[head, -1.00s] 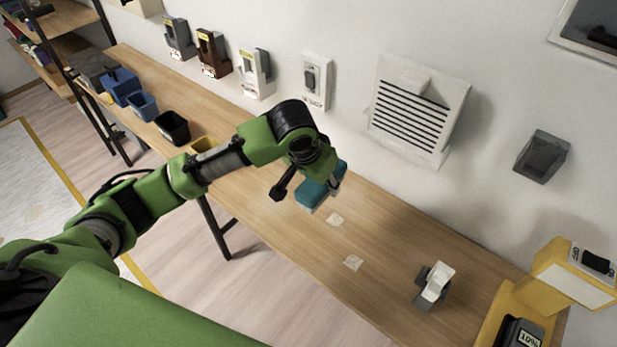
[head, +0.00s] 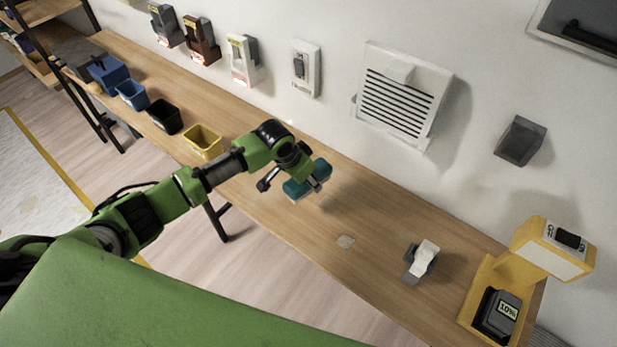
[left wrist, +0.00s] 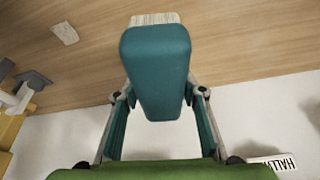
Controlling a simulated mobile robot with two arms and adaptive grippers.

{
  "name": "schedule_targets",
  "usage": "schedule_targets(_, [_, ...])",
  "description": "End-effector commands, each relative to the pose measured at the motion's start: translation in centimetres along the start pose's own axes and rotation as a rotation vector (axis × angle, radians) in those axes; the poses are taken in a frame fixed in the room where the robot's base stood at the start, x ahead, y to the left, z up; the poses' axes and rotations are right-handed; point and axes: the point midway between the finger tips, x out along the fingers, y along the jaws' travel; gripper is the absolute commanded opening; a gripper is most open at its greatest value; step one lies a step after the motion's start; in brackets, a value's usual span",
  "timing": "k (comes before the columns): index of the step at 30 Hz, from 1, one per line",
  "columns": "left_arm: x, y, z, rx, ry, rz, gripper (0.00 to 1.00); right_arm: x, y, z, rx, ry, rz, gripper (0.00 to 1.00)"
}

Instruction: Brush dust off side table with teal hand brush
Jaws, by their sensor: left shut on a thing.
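The teal hand brush (head: 308,182) is held by my left gripper (head: 291,186) over the wooden side table (head: 375,212). In the left wrist view the brush (left wrist: 157,75) sits between the two fingers of the gripper (left wrist: 160,95), with pale bristles at its far end. I cannot tell whether the bristles touch the table. One pale dust patch (head: 345,242) lies on the table to the lower right of the brush; it also shows in the left wrist view (left wrist: 65,33). My right gripper is out of view.
A grey and white device (head: 421,262) and a yellow stand (head: 487,290) occupy the table's right end. A yellow bin (head: 203,142), a black bin (head: 164,117) and blue bins stand to the left. A vent (head: 402,95) is on the wall behind.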

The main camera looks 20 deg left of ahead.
Motion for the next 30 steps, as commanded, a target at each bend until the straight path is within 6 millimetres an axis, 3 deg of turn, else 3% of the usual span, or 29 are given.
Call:
schedule_targets(2, [-0.3,0.1,0.0,0.000,0.002,-0.002,0.15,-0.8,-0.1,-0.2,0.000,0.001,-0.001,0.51])
schedule_targets(18, [5.5,0.1,2.3,0.000,0.002,-0.002,0.15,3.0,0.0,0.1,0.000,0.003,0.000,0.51])
schedule_targets(30, [6.0,0.1,2.5,0.000,0.003,-0.002,0.15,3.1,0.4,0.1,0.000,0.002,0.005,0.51])
